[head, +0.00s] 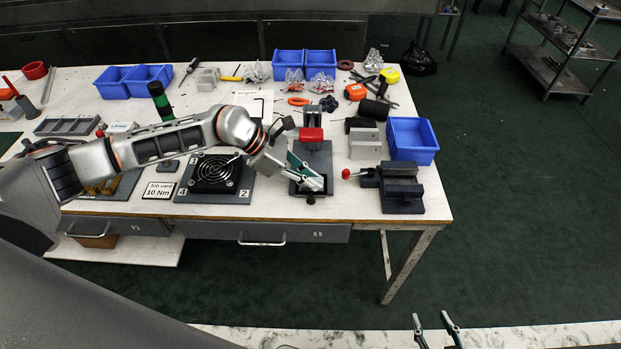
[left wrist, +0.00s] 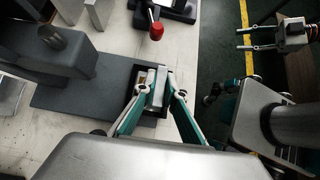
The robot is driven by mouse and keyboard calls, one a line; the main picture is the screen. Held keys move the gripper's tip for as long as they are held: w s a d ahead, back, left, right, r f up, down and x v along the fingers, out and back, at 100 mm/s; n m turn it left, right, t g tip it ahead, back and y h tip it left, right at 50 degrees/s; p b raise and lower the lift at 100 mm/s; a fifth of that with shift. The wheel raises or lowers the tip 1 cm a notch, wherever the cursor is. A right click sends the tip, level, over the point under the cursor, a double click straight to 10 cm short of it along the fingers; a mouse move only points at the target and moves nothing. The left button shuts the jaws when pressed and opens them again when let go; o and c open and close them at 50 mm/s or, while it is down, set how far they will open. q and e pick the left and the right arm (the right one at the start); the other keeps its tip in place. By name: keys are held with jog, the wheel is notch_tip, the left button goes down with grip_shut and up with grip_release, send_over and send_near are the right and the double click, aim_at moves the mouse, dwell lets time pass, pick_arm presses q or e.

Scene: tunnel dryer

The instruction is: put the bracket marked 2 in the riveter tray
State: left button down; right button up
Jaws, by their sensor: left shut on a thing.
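My left gripper (head: 314,183) is shut on a light metal bracket (left wrist: 155,88), seen between its fingertips in the left wrist view. No number can be read on the bracket. The bracket is at or just over the small black riveter tray (left wrist: 138,74), at the front end of the riveter's grey base; I cannot tell whether it touches the tray floor. The tray also shows in the head view (head: 311,196), partly hidden by the gripper. The riveter (head: 312,134) has a red part and stands behind. My right gripper (head: 435,325) is open and empty, off the table's front.
A dark vise (head: 402,188) with a red-knobbed handle (head: 347,173) stands right of the tray. A black fan (head: 215,173) on a numbered plate lies left, beside a job card (head: 159,190). A blue bin (head: 411,138) and grey block (head: 365,143) are behind right.

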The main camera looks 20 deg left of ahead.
pick_arm(q)
jog(key=shift+s+r, duration=0.1)
jog(key=c, duration=2.1)
grip_release()
jog(key=shift+f, duration=0.2)
jog(key=shift+r, duration=0.25)
jog(key=b+v, duration=0.1)
jog(key=v, duration=1.1)
